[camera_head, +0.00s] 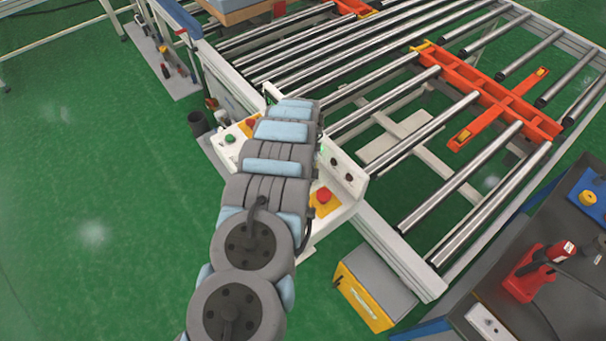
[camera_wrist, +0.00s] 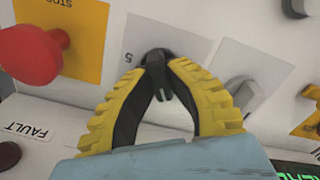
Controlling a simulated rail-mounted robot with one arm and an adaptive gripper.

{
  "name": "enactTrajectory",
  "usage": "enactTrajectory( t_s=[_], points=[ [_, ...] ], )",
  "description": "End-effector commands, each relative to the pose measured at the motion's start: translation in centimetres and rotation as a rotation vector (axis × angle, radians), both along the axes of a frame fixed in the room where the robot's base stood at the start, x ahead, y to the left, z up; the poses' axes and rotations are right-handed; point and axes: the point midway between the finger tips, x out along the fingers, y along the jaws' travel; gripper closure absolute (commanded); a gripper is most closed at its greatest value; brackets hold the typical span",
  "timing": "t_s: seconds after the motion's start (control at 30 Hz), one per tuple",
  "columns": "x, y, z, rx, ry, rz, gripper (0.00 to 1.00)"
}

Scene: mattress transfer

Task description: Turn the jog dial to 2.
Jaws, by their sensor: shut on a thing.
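In the wrist view, a small black dial (camera_wrist: 159,55) sits on a pale label plate (camera_wrist: 192,50). A digit that looks like a 5 is printed upside down to the left of the dial. My gripper (camera_wrist: 156,74), with yellow ribbed fingers and black inner faces, is shut on the dial. The fingertips press on it from both sides, and its pointer end shows between them. The full dial scale and a 2 are not visible. In the head view my arm covers the gripper and the dial.
In the wrist view, a red stop button (camera_wrist: 32,54) stands close at left, and a grey knob (camera_wrist: 246,94) close at right. A FAULT label (camera_wrist: 27,130) is at lower left. In the head view, the white control panel (camera_head: 350,205) adjoins the roller conveyor (camera_head: 440,195).

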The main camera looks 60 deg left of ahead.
Motion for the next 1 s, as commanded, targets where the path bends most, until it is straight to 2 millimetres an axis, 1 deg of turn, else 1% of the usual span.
enactTrajectory(
  t_s=[0.2, 0.4, 0.93, 0.97, 1.0],
  points=[
    [0.09, -0.09, -0.19, 0.000, 0.000, 0.119, 1.00],
    [0.04, -0.05, -0.18, 0.001, -0.001, 0.186, 1.00],
    [0.01, -0.01, -0.14, 0.001, -0.001, 0.211, 1.00],
    [0.01, -0.01, -0.14, 0.001, -0.001, 0.211, 0.82],
    [0.01, -0.03, -0.14, 0.000, 0.000, 0.211, 0.70]
  ],
)
